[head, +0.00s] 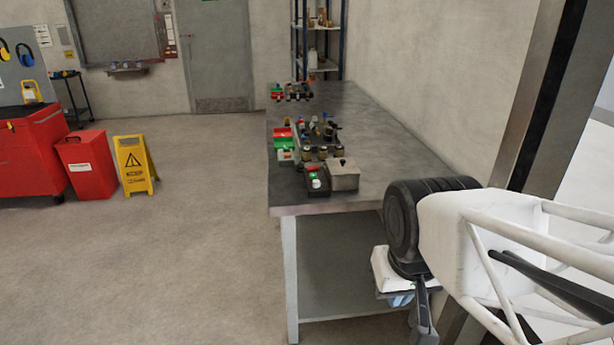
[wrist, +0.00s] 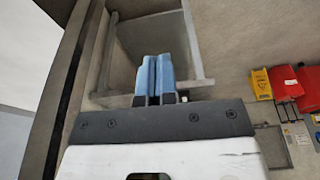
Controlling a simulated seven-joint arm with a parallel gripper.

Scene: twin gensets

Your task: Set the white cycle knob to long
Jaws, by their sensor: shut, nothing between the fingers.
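My gripper (wrist: 153,76) shows in the wrist view with its two blue fingers side by side, shut and empty. In the head view its bluish fingers (head: 401,300) are partly hidden low by the near right part of the workbench (head: 350,110), well apart from the devices on top. A small dark control box (head: 318,186) near the bench's front edge carries a white round part (head: 316,183) and red and green spots. This white part may be the cycle knob, but it is too small to tell, and its setting cannot be read.
A grey metal box (head: 340,174) stands right beside the control box. Several jars, bins and small devices stand behind them. The bench's near right top is bare. A dark post (head: 535,90) rises at the right. A yellow floor sign (head: 135,164) stands far left.

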